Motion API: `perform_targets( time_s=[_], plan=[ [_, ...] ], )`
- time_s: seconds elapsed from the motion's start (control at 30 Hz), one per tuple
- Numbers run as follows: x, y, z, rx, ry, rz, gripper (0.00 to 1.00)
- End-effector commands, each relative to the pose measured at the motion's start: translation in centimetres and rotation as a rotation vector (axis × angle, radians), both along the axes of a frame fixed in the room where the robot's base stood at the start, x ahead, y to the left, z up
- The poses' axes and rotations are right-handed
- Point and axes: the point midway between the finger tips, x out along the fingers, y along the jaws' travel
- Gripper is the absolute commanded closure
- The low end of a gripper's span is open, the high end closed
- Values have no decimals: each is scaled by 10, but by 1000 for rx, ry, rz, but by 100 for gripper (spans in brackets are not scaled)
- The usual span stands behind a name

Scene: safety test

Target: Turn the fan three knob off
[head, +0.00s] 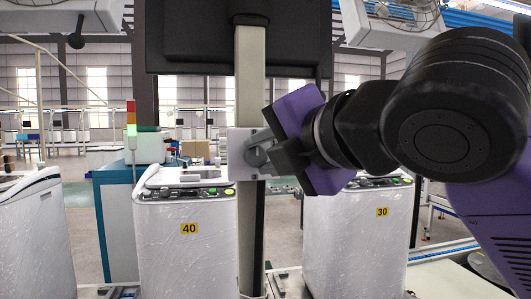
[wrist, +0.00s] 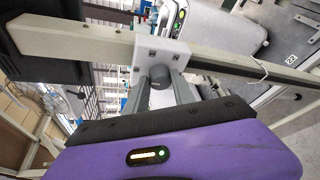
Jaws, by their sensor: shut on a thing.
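A white switch box (head: 240,150) is fixed to a pale upright post, with a grey knob (head: 256,155) on its face. In the wrist view the box (wrist: 172,50) and the dark grey knob (wrist: 159,78) sit straight ahead of the fingers. My gripper (head: 268,150) is shut on the knob, with one finger on each side of it in the wrist view (wrist: 161,92). The fingers and the purple gripper body partly cover the knob in the head view. No label naming the fan shows, and I cannot read the knob's setting.
A large black panel (head: 200,40) hangs on the post (head: 249,80) above the box. White machines marked 40 (head: 185,255) and 30 (head: 350,240) stand below on either side. Caged fans (head: 405,14) hang overhead. A signal light (head: 131,120) stands at left.

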Motion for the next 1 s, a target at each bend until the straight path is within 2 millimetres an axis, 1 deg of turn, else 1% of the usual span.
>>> perform_targets(
  time_s=[0.03,0.1,0.13,0.43,0.53,0.67,0.8,1.0],
  plan=[
    [0,1,-3,-3,5,1,66],
    [0,1,-2,-3,4,1,52],
    [0,1,-2,-3,4,1,48],
    [0,0,-1,-1,1,0,48],
    [-5,-3,0,1,0,1,48],
    [-19,-13,3,0,-2,0,48],
    [-38,-26,8,0,-3,0,48],
    [-58,-39,14,-1,1,0,48]
  ],
)
